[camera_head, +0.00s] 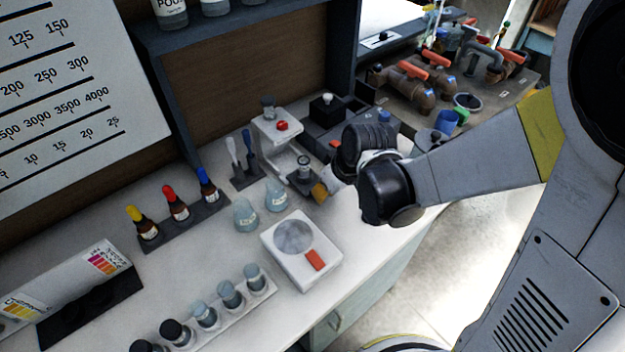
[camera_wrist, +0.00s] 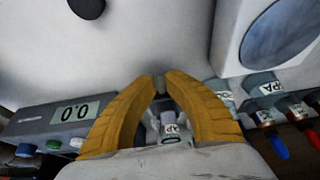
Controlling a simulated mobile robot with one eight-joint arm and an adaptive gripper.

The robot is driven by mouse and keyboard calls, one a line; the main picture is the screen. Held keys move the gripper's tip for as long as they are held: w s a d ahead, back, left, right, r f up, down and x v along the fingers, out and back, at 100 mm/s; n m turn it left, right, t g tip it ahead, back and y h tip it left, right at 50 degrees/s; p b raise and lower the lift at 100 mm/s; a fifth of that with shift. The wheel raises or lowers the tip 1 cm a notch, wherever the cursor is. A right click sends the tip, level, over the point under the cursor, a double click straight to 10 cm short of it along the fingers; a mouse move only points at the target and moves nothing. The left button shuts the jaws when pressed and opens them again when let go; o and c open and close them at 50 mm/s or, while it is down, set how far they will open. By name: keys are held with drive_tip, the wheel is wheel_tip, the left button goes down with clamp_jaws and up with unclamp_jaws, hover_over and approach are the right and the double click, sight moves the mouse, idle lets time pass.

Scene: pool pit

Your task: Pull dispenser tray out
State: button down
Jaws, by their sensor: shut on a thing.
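The dispenser (camera_head: 277,128) is a white stand with a red button, on the white counter in the head view. A small clear jar (camera_head: 304,168) stands at its foot, on a dark tray (camera_head: 298,181). My gripper (camera_head: 320,190) is at the tray's front edge, its orange fingers partly hidden by my wrist. In the wrist view my gripper (camera_wrist: 160,84) has its fingertips closed on a small grey piece, which looks like the tray's front. A labelled jar (camera_wrist: 171,128) shows between the fingers behind it. How far out the tray stands is hard to tell.
A white balance (camera_head: 301,250) and two glass flasks (camera_head: 246,215) stand left of my gripper. Dropper bottles (camera_head: 176,202) stand in a rack farther left. A meter with a display (camera_wrist: 75,113) is left in the wrist view. Bare counter lies in front of the fingers.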

drive_tip(key=shift+s+d, duration=0.15)
drive_tip(key=shift+s, duration=0.1)
drive_tip(key=c, duration=1.3)
unclamp_jaws()
drive_tip(key=shift+c, duration=0.2)
drive_tip(key=v, duration=1.2)
drive_tip(key=s+d+r+m+t+h, duration=0.2)
drive_tip(key=s+d+r+m+t, duration=0.1)
drive_tip(key=s+d+m, duration=0.3)
drive_tip(key=shift+s+d+r+m+h, duration=0.3)
drive_tip(key=shift+s+d+r+m, duration=0.25)
drive_tip(key=shift+d, duration=0.55)
